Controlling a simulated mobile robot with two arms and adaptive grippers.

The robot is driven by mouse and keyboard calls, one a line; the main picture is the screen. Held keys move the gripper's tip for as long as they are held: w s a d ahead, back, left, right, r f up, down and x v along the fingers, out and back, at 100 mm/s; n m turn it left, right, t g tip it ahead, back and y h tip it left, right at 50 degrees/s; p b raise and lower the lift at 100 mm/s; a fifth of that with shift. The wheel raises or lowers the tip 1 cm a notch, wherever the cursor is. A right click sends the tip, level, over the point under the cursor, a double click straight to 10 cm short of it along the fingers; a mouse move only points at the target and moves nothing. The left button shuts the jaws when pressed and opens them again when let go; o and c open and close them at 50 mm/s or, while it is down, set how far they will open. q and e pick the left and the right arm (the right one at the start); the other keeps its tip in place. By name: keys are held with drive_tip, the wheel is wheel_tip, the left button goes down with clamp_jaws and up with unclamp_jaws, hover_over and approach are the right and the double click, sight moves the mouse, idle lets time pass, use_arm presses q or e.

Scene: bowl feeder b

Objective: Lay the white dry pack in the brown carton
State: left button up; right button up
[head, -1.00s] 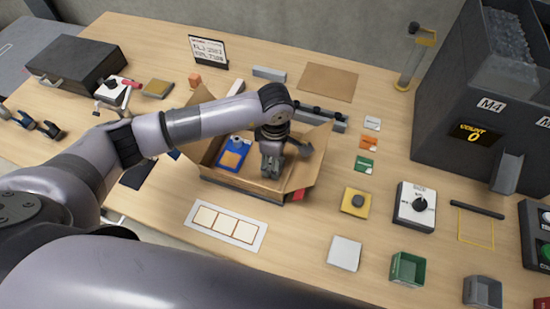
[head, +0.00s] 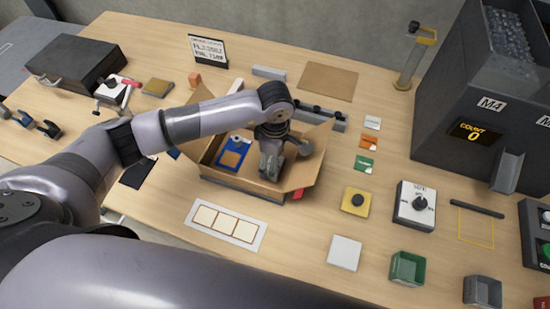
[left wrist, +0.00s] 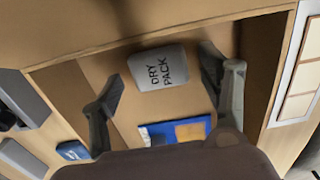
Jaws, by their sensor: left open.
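The brown carton (head: 246,185) stands open on the table, its flaps spread. The white dry pack (left wrist: 160,75), lettered "DRY PACK", lies inside it in the left wrist view, label up, near a carton wall. In the head view my arm and gripper hide the pack. My left gripper (head: 277,164) reaches down into the carton. In the left wrist view its fingers (left wrist: 164,64) are spread on either side of the pack, with gaps visible. A blue item with an orange panel (head: 232,154) lies beside it in the carton. My right gripper is not in view.
A white sheet with framed squares (head: 227,226) lies in front of the carton. A yellow button box (head: 356,202), a dial box (head: 415,206) and a green bin (head: 407,268) stand to the right. A dark feeder (head: 460,90) stands at the back right.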

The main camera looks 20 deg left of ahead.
use_arm(q)
wheel_tip(320, 180, up, 12)
drive_tip(key=b, duration=0.2)
drive_tip(key=shift+f, duration=0.15)
idle(0.5)
